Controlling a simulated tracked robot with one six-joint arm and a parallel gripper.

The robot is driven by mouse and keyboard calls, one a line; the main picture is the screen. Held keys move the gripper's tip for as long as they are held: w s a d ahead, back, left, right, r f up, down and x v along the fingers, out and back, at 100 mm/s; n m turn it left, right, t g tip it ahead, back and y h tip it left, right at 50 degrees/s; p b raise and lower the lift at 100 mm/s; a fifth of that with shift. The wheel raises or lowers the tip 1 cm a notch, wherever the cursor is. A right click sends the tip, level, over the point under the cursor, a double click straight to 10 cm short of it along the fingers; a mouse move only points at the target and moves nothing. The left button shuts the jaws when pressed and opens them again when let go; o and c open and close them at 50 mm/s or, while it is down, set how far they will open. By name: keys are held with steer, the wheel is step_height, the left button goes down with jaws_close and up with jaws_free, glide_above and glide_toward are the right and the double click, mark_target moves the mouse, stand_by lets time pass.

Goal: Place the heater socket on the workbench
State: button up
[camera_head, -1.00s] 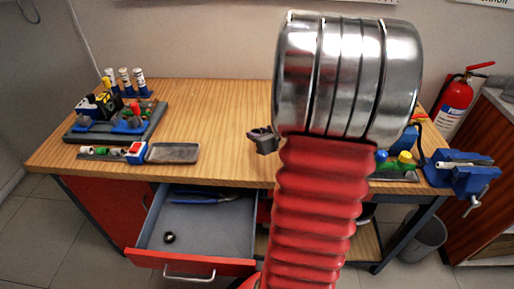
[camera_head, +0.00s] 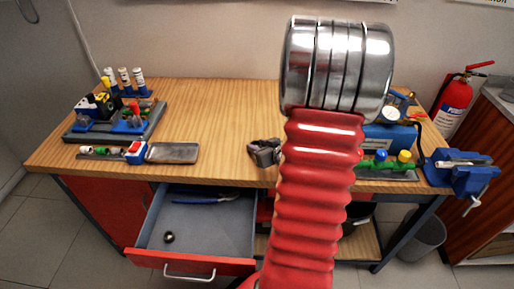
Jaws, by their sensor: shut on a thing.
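My gripper (camera_head: 264,152) shows only in part, as a dark grey shape at the left edge of my red ribbed arm, over the front part of the workbench. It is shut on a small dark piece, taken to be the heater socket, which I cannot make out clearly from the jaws. My arm hides the rest of the gripper. The workbench (camera_head: 215,115) has a wooden top, with a wide bare area left of my arm. I cannot tell whether the held piece touches the top.
An open grey drawer (camera_head: 205,222) below the bench front holds blue-handled pliers (camera_head: 205,197) and a small dark round piece (camera_head: 169,237). A tool board (camera_head: 115,125) and grey tray (camera_head: 172,153) stand left. Valves (camera_head: 385,165) and a blue vise (camera_head: 460,172) stand right.

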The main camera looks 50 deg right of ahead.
steer(key=shift+f, duration=0.15)
steer(key=o, duration=1.1)
steer(key=shift+c, duration=0.2)
